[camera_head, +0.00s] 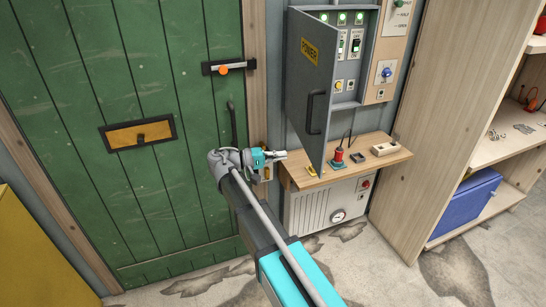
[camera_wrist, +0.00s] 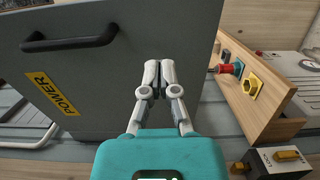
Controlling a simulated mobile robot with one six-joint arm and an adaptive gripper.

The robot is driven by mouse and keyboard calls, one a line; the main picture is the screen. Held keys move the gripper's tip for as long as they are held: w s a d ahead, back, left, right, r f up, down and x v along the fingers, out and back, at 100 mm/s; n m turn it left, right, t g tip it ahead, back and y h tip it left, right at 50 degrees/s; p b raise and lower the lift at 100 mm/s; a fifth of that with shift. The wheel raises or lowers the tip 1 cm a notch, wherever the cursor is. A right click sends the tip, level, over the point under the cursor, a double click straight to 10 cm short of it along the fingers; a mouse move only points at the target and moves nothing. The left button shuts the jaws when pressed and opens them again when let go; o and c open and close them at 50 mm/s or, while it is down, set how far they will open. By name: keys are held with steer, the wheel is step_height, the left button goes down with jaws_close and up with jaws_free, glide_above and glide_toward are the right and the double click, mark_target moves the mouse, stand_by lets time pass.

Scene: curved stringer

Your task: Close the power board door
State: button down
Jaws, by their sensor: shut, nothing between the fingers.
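The power board (camera_head: 369,45) is a grey wall box with switches and green lights. Its grey door (camera_head: 308,75) stands open, swung out to the left, with a yellow POWER label and a black handle (camera_head: 310,112). In the wrist view the door (camera_wrist: 180,30) fills the upper left, with its handle (camera_wrist: 70,40) at top left. My gripper (camera_head: 284,155) is shut and empty, left of and below the door in the head view. In the wrist view my gripper (camera_wrist: 160,66) points at the door; whether it touches the door I cannot tell.
A wooden shelf (camera_head: 394,157) under the board holds a red-handled tool (camera_head: 338,158) and small parts. A white heater-like unit (camera_head: 325,207) stands below. A green door (camera_head: 150,190) is at left, and a tall wooden shelf unit (camera_head: 425,130) at right.

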mark_target(318, 151)
steer(key=d, duration=0.3)
steer(key=w+d, duration=0.1)
steer(key=d, duration=0.6)
steer(key=shift+w, duration=0.2)
steer(key=shift+d, duration=0.1)
